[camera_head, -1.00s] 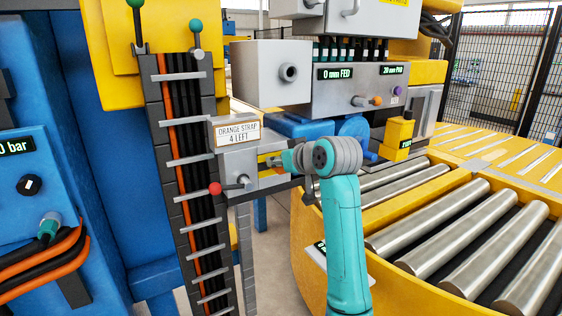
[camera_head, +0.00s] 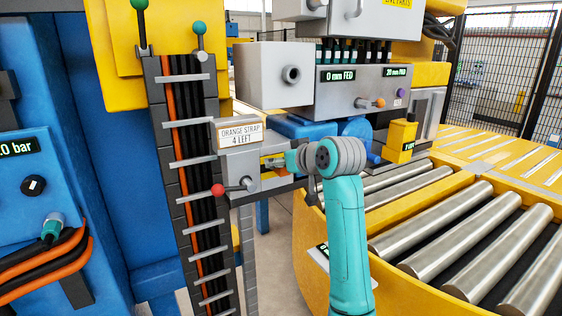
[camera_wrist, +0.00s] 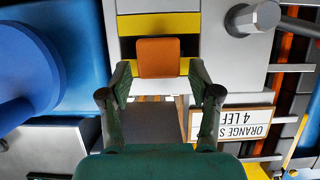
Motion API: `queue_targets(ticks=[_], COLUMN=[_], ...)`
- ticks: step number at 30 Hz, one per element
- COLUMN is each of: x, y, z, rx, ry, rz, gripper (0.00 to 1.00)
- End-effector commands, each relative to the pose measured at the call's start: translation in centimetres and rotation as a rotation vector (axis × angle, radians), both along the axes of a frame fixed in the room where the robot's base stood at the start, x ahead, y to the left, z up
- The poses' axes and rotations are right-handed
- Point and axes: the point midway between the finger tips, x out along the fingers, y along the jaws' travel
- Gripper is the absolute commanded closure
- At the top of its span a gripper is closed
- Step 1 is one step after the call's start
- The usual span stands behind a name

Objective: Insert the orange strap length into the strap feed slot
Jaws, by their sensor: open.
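An orange strap length (camera_wrist: 158,57) lies at the mouth of the dispenser (camera_head: 240,165), against a yellow and grey face in the wrist view. The dispenser bears a label reading "ORANGE STRAP 4 LEFT" (camera_head: 239,134). My gripper (camera_wrist: 160,82) is open, with one finger on each side of the orange piece and visible gaps between. In the head view my gripper (camera_head: 287,160) is at the dispenser's right side, and the orange piece is mostly hidden there. The strap feed slot cannot be made out; a grey panel reading "0 mm FED" (camera_head: 350,92) stands behind.
A blue cylinder (camera_head: 355,130) and a yellow box (camera_head: 401,138) are behind my arm. Rollers (camera_head: 450,235) fill the right.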

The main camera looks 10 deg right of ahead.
Motion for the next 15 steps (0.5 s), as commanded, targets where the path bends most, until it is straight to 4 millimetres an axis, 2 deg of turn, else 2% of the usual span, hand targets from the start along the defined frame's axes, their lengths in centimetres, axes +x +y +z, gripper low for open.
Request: queue_targets(ticks=[15], x=[-8.1], y=[-2.7], z=[3.5], rx=[0.001], ry=[-0.002], rz=[-0.001], gripper=[0.37])
